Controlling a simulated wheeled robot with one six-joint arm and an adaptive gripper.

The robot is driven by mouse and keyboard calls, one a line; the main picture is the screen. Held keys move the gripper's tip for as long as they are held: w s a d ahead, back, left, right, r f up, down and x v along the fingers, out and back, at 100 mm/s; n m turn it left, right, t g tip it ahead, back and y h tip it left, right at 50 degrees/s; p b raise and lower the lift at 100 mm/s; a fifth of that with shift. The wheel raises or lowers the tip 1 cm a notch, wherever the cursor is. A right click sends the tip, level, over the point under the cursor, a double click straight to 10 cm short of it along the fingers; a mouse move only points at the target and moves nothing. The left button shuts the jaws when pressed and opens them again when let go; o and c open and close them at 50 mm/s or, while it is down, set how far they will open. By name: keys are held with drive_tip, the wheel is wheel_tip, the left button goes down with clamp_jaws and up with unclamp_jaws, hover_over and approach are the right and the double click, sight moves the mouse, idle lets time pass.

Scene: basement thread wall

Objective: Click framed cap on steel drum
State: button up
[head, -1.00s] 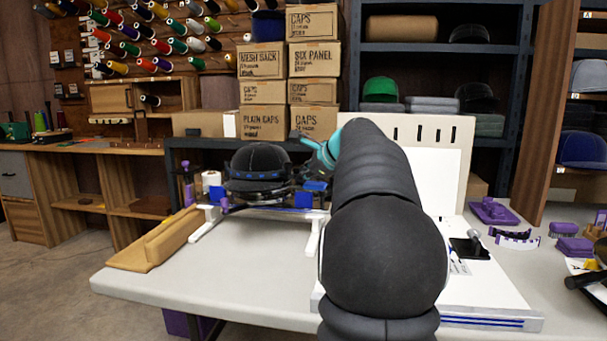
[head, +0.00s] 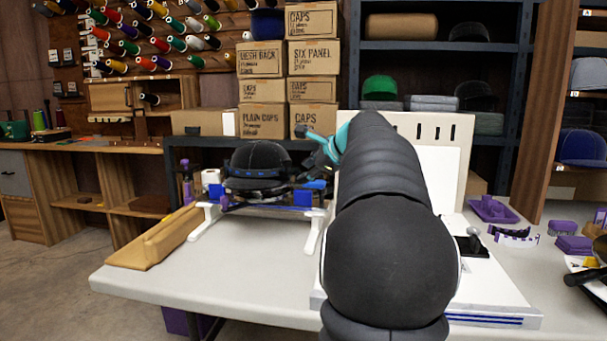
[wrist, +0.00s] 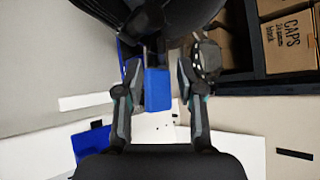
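The black framed cap (head: 258,158) sits crown up with a blue band around it, on the stand at the back left of the table. Dark parts and blue blocks (head: 303,198) show under it; I cannot make out the steel drum apart from these. My gripper (head: 318,165) is at the right side of the cap. In the wrist view my gripper (wrist: 160,62) has its two fingers parted, one on each side of a blue block (wrist: 158,90). A gap shows at the right finger. The cap's dark underside (wrist: 150,14) fills the top of that view.
White stand legs (head: 313,232) rest on the pale table (head: 200,283). A white panel (head: 449,190) stands behind my arm. Stacked cap boxes (head: 262,121) are behind. Purple items (head: 493,210) lie at the right.

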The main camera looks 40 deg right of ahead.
drive_tip(key=v, duration=0.9)
drive_tip(key=shift+s+r, duration=0.1)
drive_tip(key=shift+s, duration=0.05)
drive_tip(key=s+a+f+n+g, duration=0.1)
drive_tip(key=a+f+n, duration=0.25)
drive_tip(key=a, duration=0.45)
drive_tip(key=s+a+f+n+g+y+p, duration=0.1)
drive_tip(key=s+a+f+n, duration=0.2)
drive_tip(key=a, duration=0.5)
drive_tip(key=a+f+n+g, duration=0.2)
drive_tip(key=a+f+n, duration=0.25)
drive_tip(key=a, duration=0.35)
drive_tip(key=s+a+f+n+g+p, duration=0.1)
drive_tip(key=s+a+f+n+g, duration=0.1)
drive_tip(key=s+a+f+n, duration=1)
drive_tip(key=s+f+n, duration=0.3)
drive_tip(key=shift+s+a+h, duration=0.25)
drive_tip(key=shift+s+h, duration=0.15)
